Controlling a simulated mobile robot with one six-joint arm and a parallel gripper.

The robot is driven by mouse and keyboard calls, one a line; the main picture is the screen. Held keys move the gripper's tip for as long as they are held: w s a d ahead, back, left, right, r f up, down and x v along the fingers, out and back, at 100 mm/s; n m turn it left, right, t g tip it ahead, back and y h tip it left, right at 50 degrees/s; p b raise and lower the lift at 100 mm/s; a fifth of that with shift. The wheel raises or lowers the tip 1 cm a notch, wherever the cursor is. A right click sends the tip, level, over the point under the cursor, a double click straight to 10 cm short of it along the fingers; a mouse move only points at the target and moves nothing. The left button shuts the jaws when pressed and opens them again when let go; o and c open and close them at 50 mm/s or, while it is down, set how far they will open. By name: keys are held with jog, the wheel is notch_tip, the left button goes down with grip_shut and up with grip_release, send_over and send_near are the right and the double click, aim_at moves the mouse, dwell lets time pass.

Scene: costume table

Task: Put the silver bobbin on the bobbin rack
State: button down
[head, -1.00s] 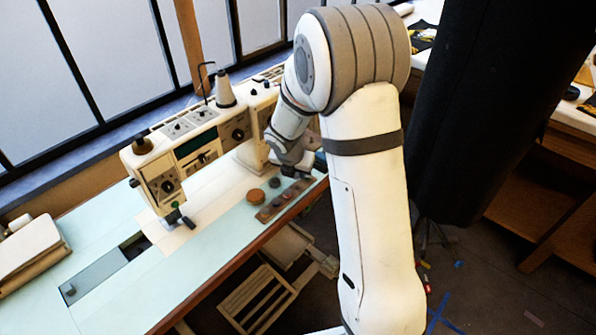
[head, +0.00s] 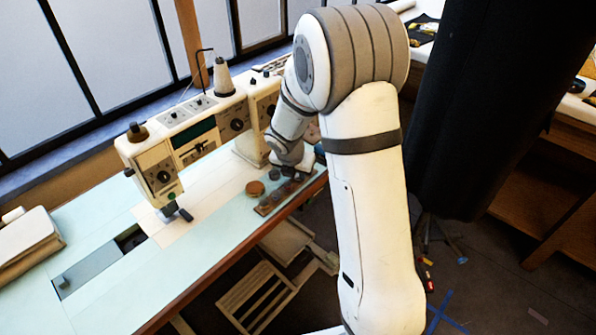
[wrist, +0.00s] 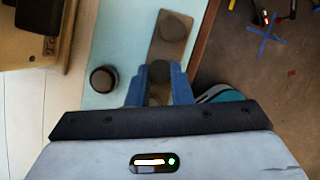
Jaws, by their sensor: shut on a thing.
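My gripper (wrist: 158,82) points down over the table, with its two blue fingers shut on a small grey round piece (wrist: 158,93) that looks like the silver bobbin. The fingers hide part of it. The bobbin rack (wrist: 168,52) is a brown strip running under and beyond the fingers, with a grey disc (wrist: 176,27) on its far end. I cannot tell whether the held piece touches the rack. In the head view the rack (head: 264,210) lies along the table's front edge. My gripper (head: 291,168) is small and partly hidden there, above the rack's far end.
The cream sewing machine (head: 195,140) stands close behind my gripper. The table edge (wrist: 206,40) drops to the floor just right of the rack.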

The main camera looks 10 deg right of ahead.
dwell(0.4)
jog(key=c, duration=1.2)
grip_release()
jog(key=p+v, duration=0.2)
jog(key=v, duration=0.5)
jog(key=shift+r, duration=0.35)
jog(key=s+r+m+y+p, duration=0.1)
jog(key=s+r+m, duration=0.3)
jog(key=s+m, duration=0.4)
jog(key=s+d+r+m, duration=0.1)
jog(key=s+r+m, duration=0.4)
jog(key=s+m, duration=0.4)
jog(key=s+d+r+m+g+y+p, duration=0.1)
jog(key=s+r+m, duration=0.4)
jog(key=s+m, duration=0.3)
jog(key=m, duration=0.4)
jog(key=shift+s+d+r+y+p, duration=0.15)
jog(key=shift+d+r+y+p, duration=0.1)
jog(key=shift+y+p, duration=0.1)
